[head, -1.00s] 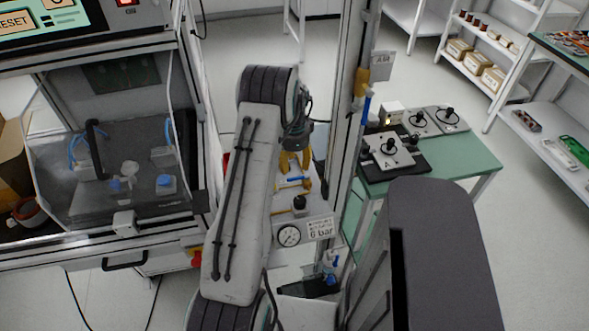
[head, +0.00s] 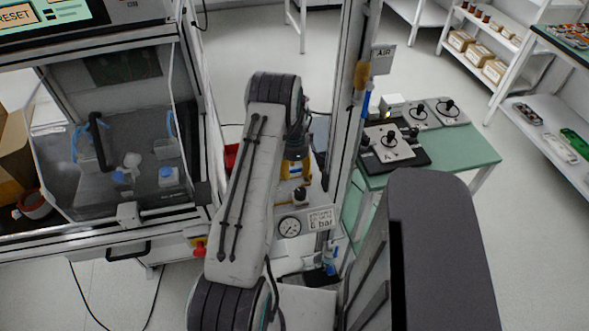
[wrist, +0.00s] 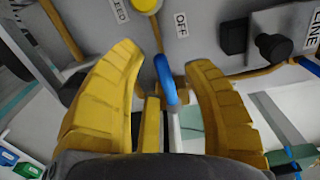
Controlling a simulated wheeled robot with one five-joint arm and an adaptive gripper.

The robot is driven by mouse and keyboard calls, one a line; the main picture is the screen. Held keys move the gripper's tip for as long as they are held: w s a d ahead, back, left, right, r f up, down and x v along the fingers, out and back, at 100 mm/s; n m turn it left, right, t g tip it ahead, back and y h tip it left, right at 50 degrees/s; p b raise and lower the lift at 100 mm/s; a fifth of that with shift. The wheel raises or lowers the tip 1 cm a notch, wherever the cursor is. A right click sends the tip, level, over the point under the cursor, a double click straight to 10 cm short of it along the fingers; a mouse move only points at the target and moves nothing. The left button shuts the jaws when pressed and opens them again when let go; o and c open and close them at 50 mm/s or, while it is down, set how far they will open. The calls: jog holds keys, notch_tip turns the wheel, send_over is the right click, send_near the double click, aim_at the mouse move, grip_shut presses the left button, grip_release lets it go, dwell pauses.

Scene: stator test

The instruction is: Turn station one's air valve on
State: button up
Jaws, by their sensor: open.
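A blue lever (wrist: 166,80) shows in the wrist view, below an OFF label (wrist: 181,25) on a grey panel. My gripper (wrist: 164,57) is open, with one yellow finger on each side of the lever. Both fingers look apart from it. In the head view my gripper (head: 293,170) is partly hidden by my arm, over the panel with a pressure gauge (head: 290,226) and a 6 bar label (head: 320,219). The lever there is hidden behind the gripper.
In the wrist view a black knob (wrist: 274,47) sits right of the lever, and a yellow round part (wrist: 147,4) above it. In the head view a metal post with an AIR sign (head: 382,58) stands right of my arm. A green table (head: 455,160) stands beyond it.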

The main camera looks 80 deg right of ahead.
grip_shut()
dwell(0.3)
dwell(0.3)
